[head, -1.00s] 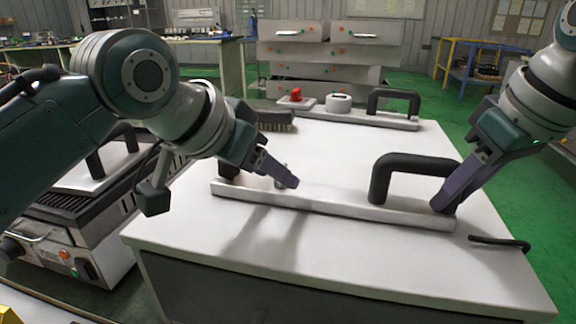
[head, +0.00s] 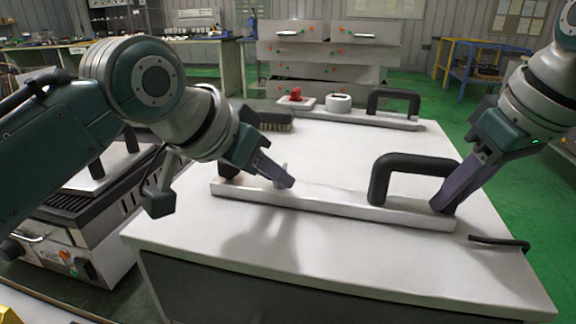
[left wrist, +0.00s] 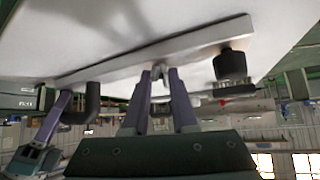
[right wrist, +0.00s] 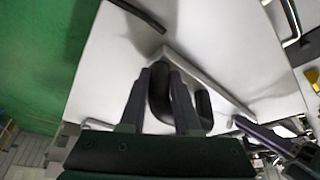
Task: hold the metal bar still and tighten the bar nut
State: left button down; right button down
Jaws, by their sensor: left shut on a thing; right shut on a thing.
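The long pale metal bar (head: 335,203) lies on the white table, with a black arched handle (head: 415,163) on its right part. The small silver bar nut (head: 279,170) stands on its left part; in the left wrist view (left wrist: 159,70) it sits between the fingertips. My left gripper (head: 288,183) is shut on the nut, and its fingers partly hide it.
A black knob (left wrist: 230,64) stands at the bar's other end. A black hex key (head: 500,242) lies near the table's right edge. Behind are a brush (head: 276,121), a second bar with a handle (head: 394,100), and a red part (head: 296,94). The table's front area is clear.

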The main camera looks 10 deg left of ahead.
pick_arm(q)
jog(key=shift+a+m, duration=0.15)
jog(key=shift+m, duration=0.15)
jog(key=m+h, duration=0.1)
jog(key=m+g+h, duration=0.1)
jog(key=m, duration=0.1)
jog(key=m+g+h, duration=0.1)
jog(key=shift+w+a, duration=0.3)
jog(key=shift+a, duration=0.05)
jog(key=shift+w+a+f+m+g+h, duration=0.15)
jog(key=shift+m+g+h, duration=0.25)
jog(key=shift+m+g, duration=0.45)
jog(key=shift+w+a+r+m+g+h, duration=0.15)
jog(key=shift+m+g+h, duration=0.35)
jog(key=shift+m, duration=0.65)
jog(key=shift+d+f, duration=0.1)
jog(key=shift+d+m+g, duration=0.1)
jog(key=shift+m+g, duration=0.15)
jog(key=shift+m, duration=0.05)
jog(key=c, duration=0.8)
grip_release()
jog(key=shift+o, duration=0.2)
